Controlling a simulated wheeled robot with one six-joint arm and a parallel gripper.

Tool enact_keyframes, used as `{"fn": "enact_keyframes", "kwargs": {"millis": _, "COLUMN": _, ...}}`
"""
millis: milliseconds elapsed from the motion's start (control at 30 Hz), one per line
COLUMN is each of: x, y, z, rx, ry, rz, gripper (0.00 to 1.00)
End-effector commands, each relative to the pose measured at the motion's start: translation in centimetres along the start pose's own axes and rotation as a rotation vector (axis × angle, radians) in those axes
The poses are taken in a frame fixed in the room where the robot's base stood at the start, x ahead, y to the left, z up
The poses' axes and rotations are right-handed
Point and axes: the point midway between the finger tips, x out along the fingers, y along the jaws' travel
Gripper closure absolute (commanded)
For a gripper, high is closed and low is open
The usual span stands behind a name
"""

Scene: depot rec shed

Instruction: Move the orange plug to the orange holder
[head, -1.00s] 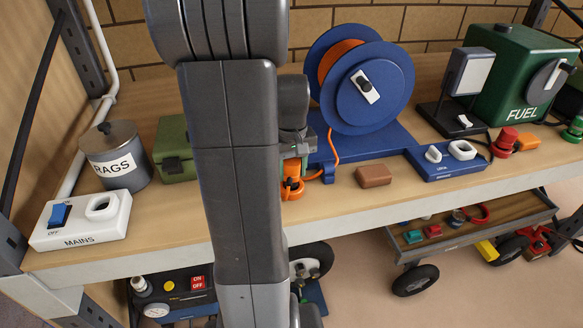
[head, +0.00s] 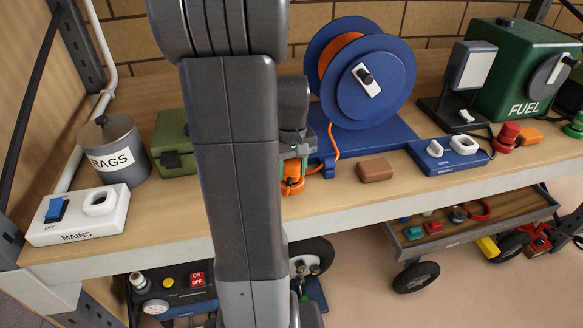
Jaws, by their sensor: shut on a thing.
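My gripper (head: 293,160) is at the front of the bench, just right of my arm link, and shut on the orange plug (head: 290,168). My arm and the jaws hide much of the plug. The orange holder (head: 292,188) is a small ring-like piece directly below, close to the bench's front edge. The plug is right at the holder and they overlap in this view. I cannot tell whether it is seated in it. An orange cord (head: 333,150) runs from the blue reel (head: 350,98) down toward this spot.
A brown block (head: 375,170) and a blue socket unit (head: 449,156) stand to the right. The white MAINS box (head: 78,222), RAGS can (head: 115,152) and green box (head: 174,145) stand left. A low cart (head: 470,232) is below.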

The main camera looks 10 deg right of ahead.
Motion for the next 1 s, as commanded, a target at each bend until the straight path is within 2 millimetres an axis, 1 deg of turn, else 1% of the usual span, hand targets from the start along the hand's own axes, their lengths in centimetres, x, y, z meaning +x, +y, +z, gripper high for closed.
{"fn": "enact_keyframes", "kwargs": {"millis": 133, "x": -0.1, "y": 0.0, "z": 0.0, "rx": 0.0, "ry": 0.001, "rz": 0.001, "gripper": 0.81}}
{"fn": "enact_keyframes", "kwargs": {"millis": 167, "x": -0.1, "y": 0.0, "z": 0.0, "rx": 0.0, "ry": 0.001, "rz": 0.001, "gripper": 0.52}}
{"fn": "enact_keyframes", "kwargs": {"millis": 200, "x": -0.1, "y": 0.0, "z": 0.0, "rx": 0.0, "ry": 0.001, "rz": 0.001, "gripper": 0.44}}
{"fn": "enact_keyframes", "kwargs": {"millis": 267, "x": -0.1, "y": 0.0, "z": 0.0, "rx": 0.0, "ry": 0.001, "rz": 0.001, "gripper": 0.33}}
{"fn": "enact_keyframes", "kwargs": {"millis": 533, "x": -0.1, "y": 0.0, "z": 0.0, "rx": 0.0, "ry": 0.0, "rz": 0.0, "gripper": 0.33}}
{"fn": "enact_keyframes", "kwargs": {"millis": 667, "x": -0.8, "y": 0.0, "z": -0.1, "rx": 0.0, "ry": 0.003, "rz": 0.001, "gripper": 0.33}}
{"fn": "enact_keyframes", "kwargs": {"millis": 767, "x": -2.3, "y": 0.0, "z": -0.1, "rx": 0.0, "ry": 0.005, "rz": 0.002, "gripper": 0.33}}
{"fn": "enact_keyframes", "kwargs": {"millis": 1000, "x": -7.8, "y": 0.0, "z": -0.1, "rx": 0.0, "ry": 0.007, "rz": 0.002, "gripper": 0.33}}
